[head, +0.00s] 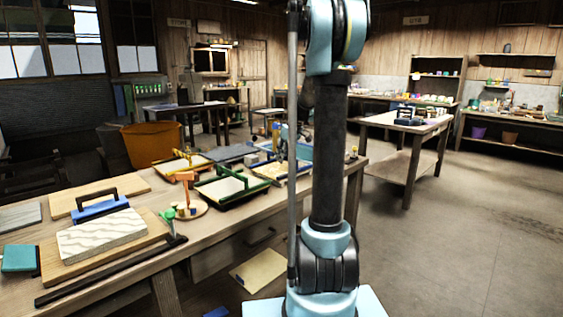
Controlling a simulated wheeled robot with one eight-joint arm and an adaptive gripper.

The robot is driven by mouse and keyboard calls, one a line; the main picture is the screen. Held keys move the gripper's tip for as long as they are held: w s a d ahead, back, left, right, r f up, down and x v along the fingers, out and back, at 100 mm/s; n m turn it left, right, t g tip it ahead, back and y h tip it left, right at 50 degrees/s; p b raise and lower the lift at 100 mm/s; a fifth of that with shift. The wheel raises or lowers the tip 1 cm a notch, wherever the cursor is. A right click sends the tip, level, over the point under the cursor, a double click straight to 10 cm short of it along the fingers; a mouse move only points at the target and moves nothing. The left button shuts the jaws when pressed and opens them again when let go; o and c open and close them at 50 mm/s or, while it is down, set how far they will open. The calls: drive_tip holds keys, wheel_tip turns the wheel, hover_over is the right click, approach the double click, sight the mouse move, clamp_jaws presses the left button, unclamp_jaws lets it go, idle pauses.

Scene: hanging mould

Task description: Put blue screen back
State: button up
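On the near bench, several framed screens lie flat: one with a yellow frame (177,175), one with a green frame (247,197), and one (277,176) with a pale mesh and yellowish edges, partly behind my arm. A small light-blue piece (304,151) shows beside my arm, its shape mostly hidden. A blue block with a black handle (100,209) lies at the bench's left. My arm rises through the middle of the picture and leaves at the top; my gripper is not visible.
An orange bin (152,145) stands behind. A second table (410,121) stands at right. The concrete floor on the right is clear.

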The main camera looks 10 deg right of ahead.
drive_tip(key=v, duration=0.9)
drive_tip(key=shift+r, duration=0.25)
drive_tip(key=shift+s+d+r, duration=0.1)
drive_tip(key=shift+s+r, duration=0.05)
drive_tip(key=shift+r, duration=0.1)
drive_tip(key=shift+s, duration=0.2)
drive_tip(key=s+a+f+m+h, duration=0.1)
drive_tip(key=s+a+f+m, duration=0.15)
drive_tip(key=s, duration=0.85)
drive_tip(key=s+a+f+m, duration=0.1)
drive_tip(key=s+f, duration=0.3)
drive_tip(key=s, duration=0.6)
drive_tip(key=s+f+m, duration=0.1)
drive_tip(key=s+f, duration=0.6)
drive_tip(key=s, duration=0.2)
drive_tip(key=s+f+m+g+h, duration=0.1)
drive_tip(key=s+f+m, duration=0.1)
drive_tip(key=s+f, duration=0.5)
drive_tip(key=s, duration=0.3)
drive_tip(key=shift+d+f+h, duration=0.2)
drive_tip(key=shift+f+h, duration=0.1)
drive_tip(key=shift+f, duration=0.05)
drive_tip(key=shift+m, duration=0.25)
